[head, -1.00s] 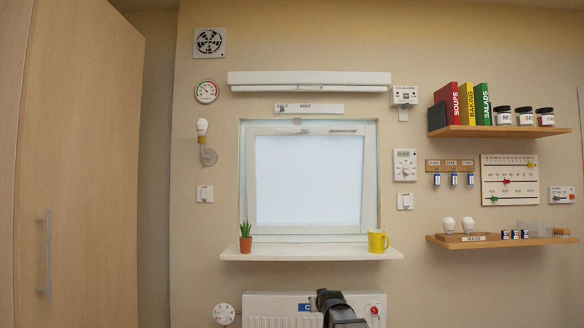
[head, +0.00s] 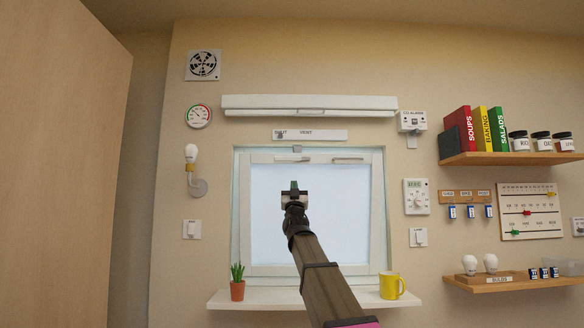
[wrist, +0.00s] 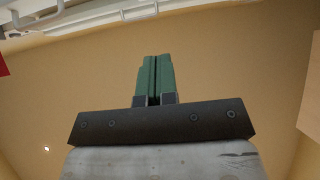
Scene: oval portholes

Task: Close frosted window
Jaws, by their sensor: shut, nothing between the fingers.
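The frosted window (head: 265,225) is a pale pane in a white frame, set in a recess in the wall ahead. Its sash looks tilted inward at the top, with gaps along the outer frame. My gripper (head: 294,186) is in front of the upper pane, below the top edge; I cannot tell how far from the glass. In the wrist view its green fingers (wrist: 154,78) are together and hold nothing. My arm hides the lower middle of the window.
A white sill (head: 260,298) carries a potted plant (head: 237,287) and a yellow mug (head: 391,286). A vent slider (head: 310,134) and a white rail (head: 310,105) are above the window. Shelves (head: 510,158) are on the right, and a tall wooden cabinet (head: 60,170) is on the left.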

